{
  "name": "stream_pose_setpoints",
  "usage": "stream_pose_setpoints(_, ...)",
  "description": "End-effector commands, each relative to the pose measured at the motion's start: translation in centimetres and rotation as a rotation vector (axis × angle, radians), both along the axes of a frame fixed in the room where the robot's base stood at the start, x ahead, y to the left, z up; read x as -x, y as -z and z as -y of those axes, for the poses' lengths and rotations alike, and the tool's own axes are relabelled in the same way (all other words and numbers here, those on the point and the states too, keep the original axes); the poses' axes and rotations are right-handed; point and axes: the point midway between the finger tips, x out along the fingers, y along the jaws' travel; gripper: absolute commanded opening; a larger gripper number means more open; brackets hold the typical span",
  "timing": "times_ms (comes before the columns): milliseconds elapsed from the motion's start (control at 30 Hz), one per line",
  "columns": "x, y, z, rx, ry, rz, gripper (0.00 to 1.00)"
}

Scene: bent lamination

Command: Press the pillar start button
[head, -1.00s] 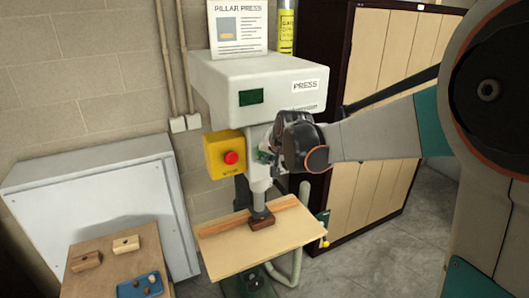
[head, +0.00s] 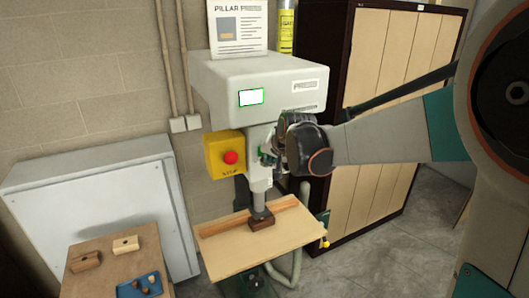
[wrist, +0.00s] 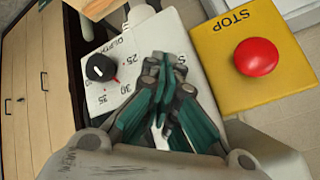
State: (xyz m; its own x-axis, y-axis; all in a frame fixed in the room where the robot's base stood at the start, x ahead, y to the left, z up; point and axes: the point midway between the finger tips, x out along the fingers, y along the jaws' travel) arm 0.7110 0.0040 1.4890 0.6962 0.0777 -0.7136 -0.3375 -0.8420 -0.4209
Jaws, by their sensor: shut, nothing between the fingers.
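The pillar press (head: 225,75) stands against the wall, with its small screen (head: 251,97) lit white. My gripper (head: 266,155) is at the front of the press's column, below the head. In the wrist view my gripper (wrist: 162,65) is shut and empty, its fingertips against or just above the white control panel (wrist: 125,50). A letter S of a label shows just past the fingertips. The start button is not visible; the fingers cover that part of the panel. I cannot tell contact from a small gap.
A yellow box with a red STOP button (wrist: 257,57) is close to the right of my fingers in the wrist view. A black depth dial (wrist: 100,67) is to their left. Below, a brown block (head: 262,223) sits under the ram on the press table (head: 240,252).

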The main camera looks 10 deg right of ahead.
Motion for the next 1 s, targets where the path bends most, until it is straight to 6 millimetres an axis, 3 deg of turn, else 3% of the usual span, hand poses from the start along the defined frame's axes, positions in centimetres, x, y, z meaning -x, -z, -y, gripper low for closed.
stream_pose_setpoints(433, 0.6, 0.0, 0.1, 0.000, 0.000, 0.000, 0.00)
stream_pose_setpoints(1000, 5.1, 0.0, 1.1, 0.001, -0.001, 0.000, 0.00)
